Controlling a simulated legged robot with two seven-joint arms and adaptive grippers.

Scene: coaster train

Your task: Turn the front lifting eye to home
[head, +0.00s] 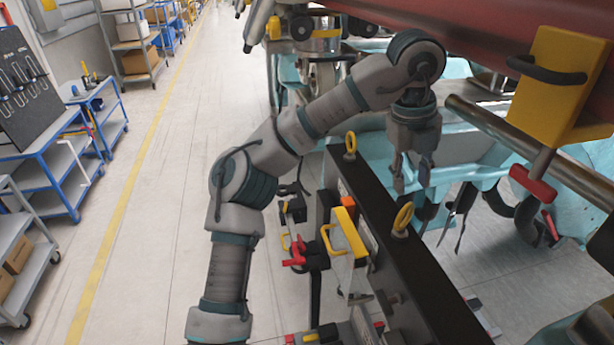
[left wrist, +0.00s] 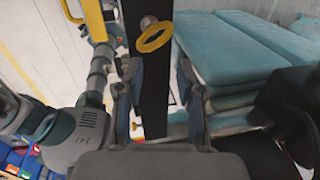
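Two yellow ring-shaped lifting eyes stand on top of a long black beam (head: 440,300). One eye (head: 350,144) is at the beam's far end, the other (head: 403,217) nearer; I cannot tell which one the task calls front. Both rings are upright, turned at different angles. My left gripper (head: 412,186) points down over the beam's right side between the two eyes, its fingers apart and empty. In the left wrist view one eye (left wrist: 155,37) shows whole, beyond the fingers; a bit of yellow shows between the fingertips, partly hidden. My right gripper does not show.
A yellow handle (head: 345,235) and red clamp parts (head: 295,252) sit left of the beam. A yellow block with a red T-handle (head: 532,182) hangs at the right, near a long pipe. Floor at the left is clear; blue carts (head: 45,165) stand beyond.

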